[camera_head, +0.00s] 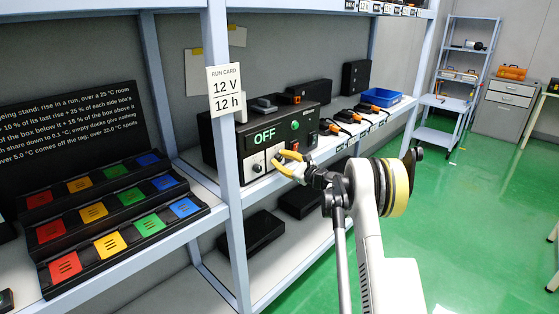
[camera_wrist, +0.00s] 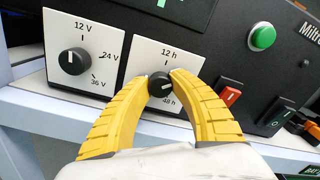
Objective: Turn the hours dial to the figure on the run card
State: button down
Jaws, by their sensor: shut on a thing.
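The run card (camera_head: 226,90) hangs on the shelf post and reads 12 V and 12 h. The black box (camera_head: 262,132) on the shelf behind it has a green OFF display. In the wrist view my yellow-fingered gripper (camera_wrist: 160,84) is shut on the black hours dial (camera_wrist: 161,88), one finger on each side. The marks 12 h above it and 48 h below right show; part of the scale is behind the right finger. The dial's white line looks turned rightward, not up at 12 h. The volts dial (camera_wrist: 74,61) to the left points up to about 12 V.
A green button (camera_wrist: 262,37), a red switch (camera_wrist: 229,94) and a black rocker switch (camera_wrist: 276,115) sit right of the dial. A blue bin (camera_head: 376,99) and orange-black clamps stand farther along the shelf. The shelf post is left of my arm.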

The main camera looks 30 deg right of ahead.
jog(key=n, duration=0.5)
jog(key=shift+n, duration=0.4)
jog(key=n, duration=0.4)
jog(key=shift+n+b, duration=0.3)
jog(key=shift+b, duration=0.05)
jog(key=c, duration=1.1)
grip_release()
jog(key=v, duration=1.2)
jog(key=shift+d, duration=0.1)
